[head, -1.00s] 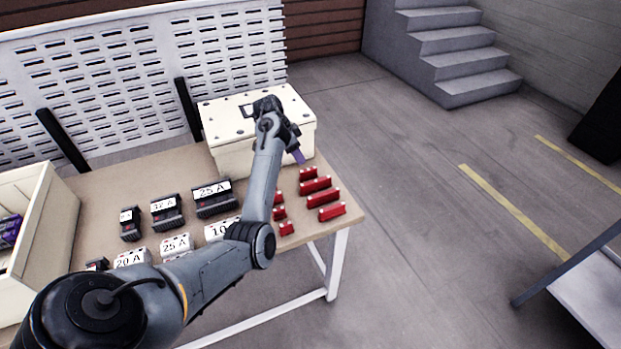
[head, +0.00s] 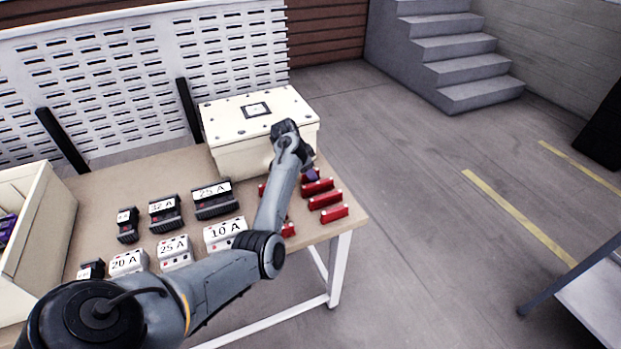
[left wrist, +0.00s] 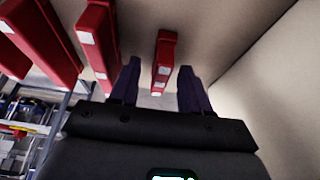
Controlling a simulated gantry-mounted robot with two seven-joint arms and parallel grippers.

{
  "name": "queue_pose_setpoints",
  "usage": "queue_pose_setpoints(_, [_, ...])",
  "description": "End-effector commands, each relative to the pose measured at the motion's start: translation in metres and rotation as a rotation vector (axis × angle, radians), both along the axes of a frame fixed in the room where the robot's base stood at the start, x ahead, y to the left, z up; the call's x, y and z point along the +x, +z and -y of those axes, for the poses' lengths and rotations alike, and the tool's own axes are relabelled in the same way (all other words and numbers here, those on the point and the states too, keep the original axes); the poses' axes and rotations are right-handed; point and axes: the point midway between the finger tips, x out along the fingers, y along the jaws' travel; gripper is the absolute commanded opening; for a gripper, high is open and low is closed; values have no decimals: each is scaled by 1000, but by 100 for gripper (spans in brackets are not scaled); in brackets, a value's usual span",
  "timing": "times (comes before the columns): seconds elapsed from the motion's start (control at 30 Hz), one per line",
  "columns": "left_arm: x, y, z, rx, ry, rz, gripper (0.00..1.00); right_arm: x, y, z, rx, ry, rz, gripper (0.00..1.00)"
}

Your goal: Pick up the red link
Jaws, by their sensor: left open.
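Several red links lie in rows at the right end of the workbench, among them a front one (head: 334,214) and a middle one (head: 325,200). My left gripper (head: 311,174) is low over the back of these rows, and my forearm hides some links. In the left wrist view, my left gripper (left wrist: 160,66) is open, with its two purple fingers either side of one red link (left wrist: 165,50). Gaps show between that link and both fingers.
A cream box (head: 235,125) stands on the workbench (head: 130,185) just behind the gripper. Dark and white labelled breakers (head: 215,198) (head: 175,252) stand left of my arm. An open cream bin (head: 45,235) is at far left. The bench's right edge is close to the links.

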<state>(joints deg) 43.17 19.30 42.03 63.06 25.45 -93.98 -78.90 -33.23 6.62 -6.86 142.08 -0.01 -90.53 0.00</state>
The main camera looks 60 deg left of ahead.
Motion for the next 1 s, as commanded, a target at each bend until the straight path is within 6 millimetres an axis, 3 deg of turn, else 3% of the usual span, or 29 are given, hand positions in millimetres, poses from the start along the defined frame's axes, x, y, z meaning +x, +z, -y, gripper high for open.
queue_pose_setpoints(0.13, [0,1,0,0,0,0,47,0,1,0,0,0,0,100])
queue_pose_setpoints(0.43, [0,1,0,0,1,0,1,0,0,0,-2,2,0,100])
queue_pose_setpoints(1.0, [0,11,-1,2,1,1,0,0,5,2,-8,6,0,100])
